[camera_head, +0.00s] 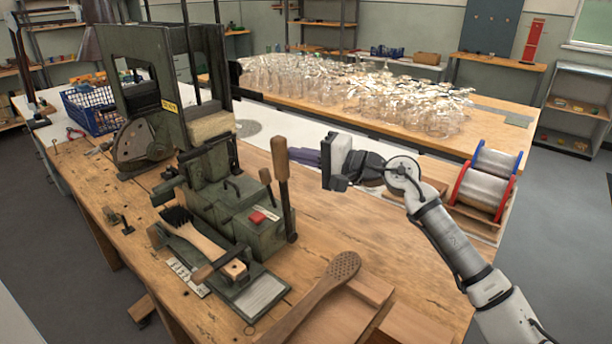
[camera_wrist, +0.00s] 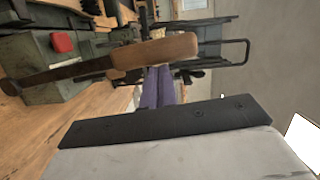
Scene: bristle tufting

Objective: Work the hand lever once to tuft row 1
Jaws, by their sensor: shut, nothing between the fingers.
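The hand lever (camera_head: 281,165) stands upright at the front right of the green tufting machine (camera_head: 210,190), a dark bar with a wooden grip. My gripper (camera_head: 293,154) is just right of the grip, its purple fingers shut and empty, pointing at it. In the wrist view the lever's wooden grip (camera_wrist: 155,52) crosses just ahead of the purple fingertips (camera_wrist: 160,70); I cannot tell whether they touch. A wooden brush (camera_head: 208,247) with a dark bristle tuft lies at the machine's front. The row being tufted is too small to make out.
A red button (camera_head: 257,217) sits on the green box. A perforated wooden brush body (camera_head: 340,268) lies at the bench front. Wire spools (camera_head: 484,190) stand at right. The bench (camera_head: 345,215) right of the lever is clear.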

